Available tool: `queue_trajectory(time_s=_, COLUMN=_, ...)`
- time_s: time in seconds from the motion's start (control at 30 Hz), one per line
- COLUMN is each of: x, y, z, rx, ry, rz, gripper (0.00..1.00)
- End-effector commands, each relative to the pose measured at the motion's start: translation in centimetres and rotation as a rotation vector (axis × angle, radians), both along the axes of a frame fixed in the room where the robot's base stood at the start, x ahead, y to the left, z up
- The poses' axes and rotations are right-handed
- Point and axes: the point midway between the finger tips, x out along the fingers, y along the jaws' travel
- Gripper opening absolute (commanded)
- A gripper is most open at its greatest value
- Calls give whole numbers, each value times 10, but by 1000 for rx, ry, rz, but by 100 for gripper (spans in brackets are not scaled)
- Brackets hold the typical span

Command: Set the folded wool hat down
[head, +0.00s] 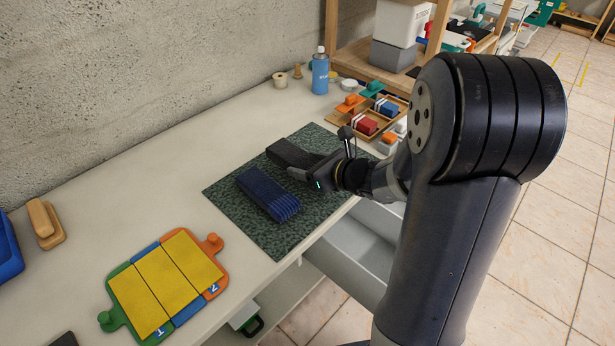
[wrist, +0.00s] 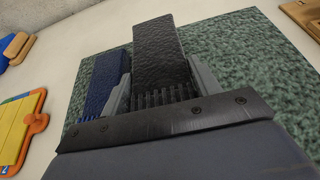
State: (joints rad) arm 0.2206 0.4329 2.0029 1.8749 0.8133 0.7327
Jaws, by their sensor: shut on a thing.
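A black folded wool hat (head: 290,153) with a ribbed near end is between the fingers of my gripper (head: 312,172). It also shows in the wrist view (wrist: 160,55), pointing away from the palm, with a finger against each side. My gripper is shut on it over the dark green speckled mat (head: 273,238). I cannot tell whether the hat's underside touches the mat. A second folded hat, blue and ribbed (head: 266,195), lies on the mat to the left of the held one; the wrist view shows it (wrist: 103,82) beside my left finger.
A yellow-topped puzzle board (head: 165,282) lies on the pale bench (head: 110,215) at the front left. A blue spray can (head: 320,72) stands at the back. Wooden trays with coloured blocks (head: 372,118) sit beyond the mat. Bare mat shows in front of the blue hat.

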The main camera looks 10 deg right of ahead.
Motion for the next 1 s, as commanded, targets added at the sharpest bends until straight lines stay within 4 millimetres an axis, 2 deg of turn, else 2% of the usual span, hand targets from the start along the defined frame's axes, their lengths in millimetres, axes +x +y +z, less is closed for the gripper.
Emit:
queue_trajectory(time_s=0.1, x=0, y=0, z=-21, rx=2, ry=5, rz=0, gripper=34)
queue_trajectory(time_s=0.2, x=0, y=0, z=-31, rx=1, ry=3, rz=0, gripper=34)
queue_trajectory(time_s=0.63, x=0, y=0, z=-37, rx=0, ry=0, rz=0, gripper=34)
queue_trajectory(time_s=0.67, x=0, y=0, z=-37, rx=-1, ry=1, rz=0, gripper=60)
queue_trajectory(time_s=0.9, x=0, y=0, z=-36, rx=0, ry=1, rz=0, gripper=79)
queue_trajectory(time_s=1.0, x=0, y=0, z=-36, rx=0, ry=1, rz=0, gripper=81)
